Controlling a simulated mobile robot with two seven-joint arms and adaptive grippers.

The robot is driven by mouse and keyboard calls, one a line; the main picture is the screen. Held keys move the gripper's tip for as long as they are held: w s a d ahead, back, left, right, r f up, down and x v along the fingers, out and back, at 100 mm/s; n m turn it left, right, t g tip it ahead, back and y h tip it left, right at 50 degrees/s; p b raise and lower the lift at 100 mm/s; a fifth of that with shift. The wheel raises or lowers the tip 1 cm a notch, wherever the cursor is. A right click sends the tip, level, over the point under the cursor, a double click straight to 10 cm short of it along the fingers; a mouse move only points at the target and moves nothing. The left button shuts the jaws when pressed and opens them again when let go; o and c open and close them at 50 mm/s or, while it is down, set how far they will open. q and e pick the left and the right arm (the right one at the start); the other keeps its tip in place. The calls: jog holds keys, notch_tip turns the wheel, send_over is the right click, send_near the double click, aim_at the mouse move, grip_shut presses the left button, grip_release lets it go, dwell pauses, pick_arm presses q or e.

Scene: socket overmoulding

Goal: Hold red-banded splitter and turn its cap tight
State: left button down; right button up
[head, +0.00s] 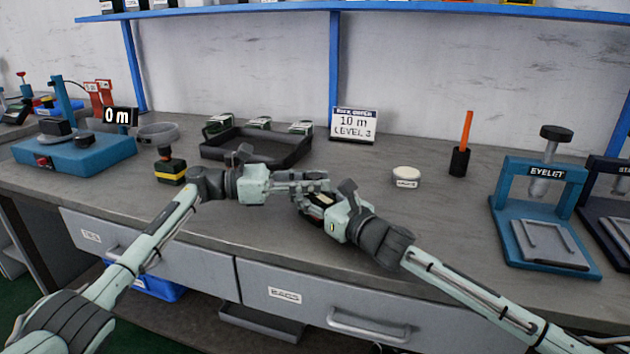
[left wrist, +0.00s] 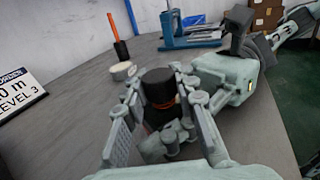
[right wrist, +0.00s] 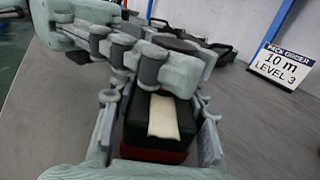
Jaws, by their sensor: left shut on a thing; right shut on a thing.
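The red-banded splitter is a black block with a pale strip and a red band; it shows in the right wrist view (right wrist: 160,112) between the fingers of my right gripper (head: 314,202), which is shut on its body. Its round black cap (left wrist: 158,86) sits between the fingers of my left gripper (head: 316,181), shut on it. A thin red-orange line shows below the cap. The two grippers meet above the bench's front part, and their fingers hide most of the splitter in the head view. I cannot tell how tight the cap is.
A yellow-banded splitter (head: 171,171) stands left of my left gripper. Behind are a black tray (head: 240,156) and a "10 m LEVEL 3" sign (head: 353,125). A white round tin (head: 406,176), an orange-handled tool (head: 463,145) and a blue eyelet press (head: 540,205) stand right.

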pick_arm(q)
jog(key=shift+w+m+g, duration=0.1)
jog(key=shift+m+g, duration=0.4)
jog(key=shift+g, duration=0.3)
jog(key=shift+r, duration=0.2)
jog(key=c, duration=1.1)
grip_release()
jog(key=shift+c, duration=0.2)
jog(key=shift+a+f, duration=0.1)
jog(key=shift+a, duration=0.05)
jog(key=a, duration=1.1)
jog(key=shift+a, duration=0.4)
